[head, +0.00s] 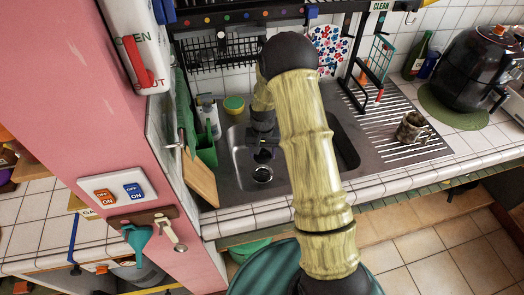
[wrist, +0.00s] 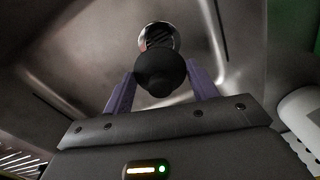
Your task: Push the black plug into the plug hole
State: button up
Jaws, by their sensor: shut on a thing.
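My gripper (wrist: 162,85) has its two purple fingers shut on the black plug (wrist: 160,70), a dark rounded piece seen in the wrist view. In the head view my gripper (head: 263,152) reaches down into the left basin of the sink (head: 240,160). The plug hole (head: 262,174) shows there as a bright ring with a dark centre, just below the gripper. In the wrist view the plug hole (wrist: 157,36) appears beyond the plug, partly covered by it. The plug looks apart from the hole, but the exact gap cannot be told.
A green container (head: 207,150) and a wooden board (head: 200,180) stand at the sink's left edge. A dish rack (head: 222,52) hangs behind. My arm hides part of the sink.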

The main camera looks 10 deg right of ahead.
jog(key=shift+f+b, duration=1.25)
jog(key=shift+f, duration=0.8)
jog(key=shift+s+f+b, duration=0.1)
jog(key=shift+f+b, duration=0.5)
jog(key=shift+f, duration=0.3)
jog(key=shift+f+b, duration=1.45)
jog(key=shift+f, duration=0.7)
jog(key=shift+f, duration=0.1)
jog(key=o, duration=1)
jog(key=shift+o, duration=0.2)
notch_tip(320, 180, up, 17)
jog(key=shift+r+b, duration=0.2)
jog(key=shift+b, duration=0.45)
